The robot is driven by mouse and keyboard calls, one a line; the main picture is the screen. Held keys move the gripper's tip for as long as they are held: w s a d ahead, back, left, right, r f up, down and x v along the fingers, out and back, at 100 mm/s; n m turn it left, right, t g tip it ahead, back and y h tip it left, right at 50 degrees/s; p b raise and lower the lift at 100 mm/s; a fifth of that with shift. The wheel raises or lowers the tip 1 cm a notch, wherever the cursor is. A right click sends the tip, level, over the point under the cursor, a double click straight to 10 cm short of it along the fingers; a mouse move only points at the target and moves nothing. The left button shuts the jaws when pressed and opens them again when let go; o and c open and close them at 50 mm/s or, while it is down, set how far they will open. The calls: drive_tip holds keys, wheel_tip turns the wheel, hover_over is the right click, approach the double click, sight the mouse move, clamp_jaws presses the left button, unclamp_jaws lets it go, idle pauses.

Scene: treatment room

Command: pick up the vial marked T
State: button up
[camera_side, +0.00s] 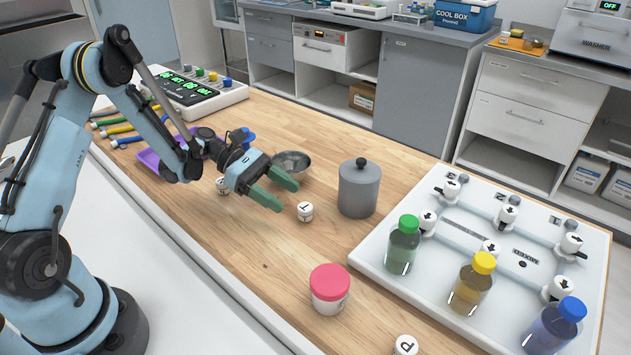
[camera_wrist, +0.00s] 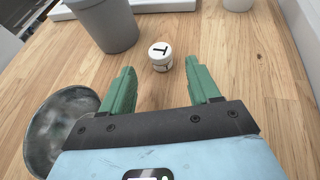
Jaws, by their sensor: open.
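The vial marked T (camera_side: 305,211) is a small white cylinder standing upright on the wooden table, with a black T on its top. It also shows in the wrist view (camera_wrist: 160,56), just beyond my fingertips and about midway between them. My gripper (camera_side: 279,193) has green fingers spread apart and empty. In the wrist view the gripper (camera_wrist: 166,80) points toward the vial, with a gap between fingertips and vial. Another white vial (camera_side: 222,186) stands behind my gripper, its mark hard to read. A vial marked P (camera_side: 406,345) is at the front edge of the picture.
A grey lidded canister (camera_side: 359,188) stands close to the right of the T vial. A metal bowl (camera_side: 292,162) lies behind my gripper. A red-lidded jar (camera_side: 329,289) stands in front. A white valve panel (camera_side: 370,250) with coloured bottles fills the right. Wood left of the jar is clear.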

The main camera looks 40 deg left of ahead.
sight(304, 206)
drive_tip(key=shift+r+x, duration=0.15)
drive_tip(key=shift+x, duration=1.45)
drive_tip(key=shift+r+x, duration=0.15)
drive_tip(key=shift+x, duration=1.45)
drive_tip(key=shift+d, duration=0.15)
drive_tip(key=c, duration=1)
